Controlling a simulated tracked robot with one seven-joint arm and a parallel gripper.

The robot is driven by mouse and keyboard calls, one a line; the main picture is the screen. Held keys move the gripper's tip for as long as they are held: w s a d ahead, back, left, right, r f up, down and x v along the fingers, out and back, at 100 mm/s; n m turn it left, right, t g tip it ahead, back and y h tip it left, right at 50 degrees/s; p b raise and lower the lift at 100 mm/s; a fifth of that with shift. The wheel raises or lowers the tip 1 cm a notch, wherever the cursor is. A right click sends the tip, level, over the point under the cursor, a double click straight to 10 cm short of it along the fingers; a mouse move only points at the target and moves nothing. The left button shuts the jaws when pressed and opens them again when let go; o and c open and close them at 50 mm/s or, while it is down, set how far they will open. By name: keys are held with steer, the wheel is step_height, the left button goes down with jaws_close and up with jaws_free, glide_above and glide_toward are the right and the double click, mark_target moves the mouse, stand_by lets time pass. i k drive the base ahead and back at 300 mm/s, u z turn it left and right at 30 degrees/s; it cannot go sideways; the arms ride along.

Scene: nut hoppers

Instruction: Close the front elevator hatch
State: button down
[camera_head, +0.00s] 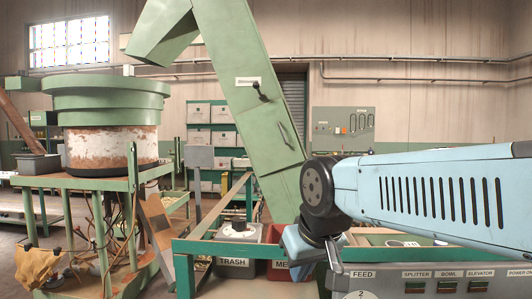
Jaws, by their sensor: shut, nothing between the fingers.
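The green elevator (232,62) is a tall inclined chute, leaning from upper left down to the right, with a bent spout at its top. Its front face carries a small white label, a black lever handle (260,91) and a slim bar handle (284,134) lower down. The front panel (270,120) looks nearly flush with the chute; I cannot tell whether a hatch there stands slightly open. My pale blue arm enters from the right, and its dark joint sits in front of the elevator's lower end, hiding part of it.
A green bowl hopper (107,95) stands on a green frame at left. A trash bin (236,250) and a red bin (277,271) sit below the elevator behind a green rail (215,247). A labelled control panel (430,280) fills the lower right.

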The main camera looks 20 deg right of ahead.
mark_target(267, 131)
steer(key=u, duration=1.05)
steer(key=k, duration=0.65)
steer(key=z, duration=1.4)
steer(key=i, duration=0.5)
steer(key=u, duration=0.1)
